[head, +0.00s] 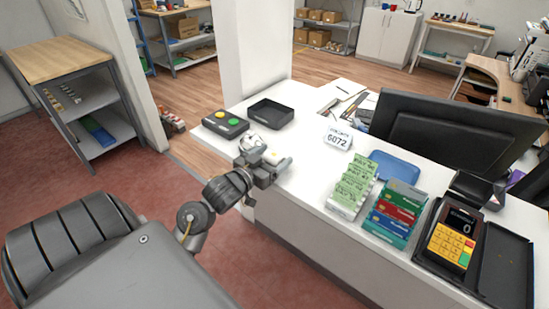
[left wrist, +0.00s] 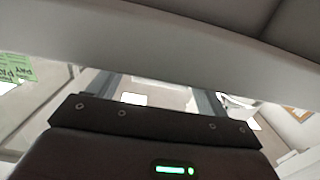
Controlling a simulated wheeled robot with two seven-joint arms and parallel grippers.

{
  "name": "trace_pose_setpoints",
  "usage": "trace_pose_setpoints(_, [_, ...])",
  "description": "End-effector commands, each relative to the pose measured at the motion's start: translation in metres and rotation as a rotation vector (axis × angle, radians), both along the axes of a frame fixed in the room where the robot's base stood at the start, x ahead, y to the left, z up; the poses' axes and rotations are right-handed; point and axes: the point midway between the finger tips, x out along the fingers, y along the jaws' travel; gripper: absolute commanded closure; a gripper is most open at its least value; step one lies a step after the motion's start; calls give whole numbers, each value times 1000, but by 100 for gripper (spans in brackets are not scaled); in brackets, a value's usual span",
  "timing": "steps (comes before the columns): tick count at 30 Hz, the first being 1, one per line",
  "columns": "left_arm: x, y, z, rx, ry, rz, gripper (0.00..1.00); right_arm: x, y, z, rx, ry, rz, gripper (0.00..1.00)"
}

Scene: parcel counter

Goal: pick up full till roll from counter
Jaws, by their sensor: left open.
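My left gripper (head: 271,158) is open over the left end of the white counter (head: 296,187). It also shows in the left wrist view (left wrist: 153,92), where its two grey fingers stand apart with nothing clearly between them. I cannot pick out a full till roll for certain. A pale rounded shape shows right at the gripper in the head view; I cannot tell whether it is a roll behind the hand or part of the hand. A broad grey band covers the top of the left wrist view. My right gripper is not in view.
Near the gripper are a button box (head: 225,124) and a black tray (head: 270,113). Right of it stand a number sign (head: 338,139), green slips (head: 352,183), a card rack (head: 396,212), a blue tray (head: 394,166) and a card terminal (head: 452,238). A monitor (head: 450,132) stands behind.

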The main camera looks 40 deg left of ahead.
Motion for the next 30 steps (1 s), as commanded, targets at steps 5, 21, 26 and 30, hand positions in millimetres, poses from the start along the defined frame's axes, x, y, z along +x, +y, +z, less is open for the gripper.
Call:
trace_pose_setpoints(5, [22,0,0,-1,0,1,23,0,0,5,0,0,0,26])
trace_pose_setpoints(21, [25,0,-1,1,1,0,55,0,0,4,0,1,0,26])
trace_pose_setpoints(26, [25,0,-1,1,0,0,71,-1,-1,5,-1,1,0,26])
trace_pose_setpoints(30, [25,0,-1,1,0,0,71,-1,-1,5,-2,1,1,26])
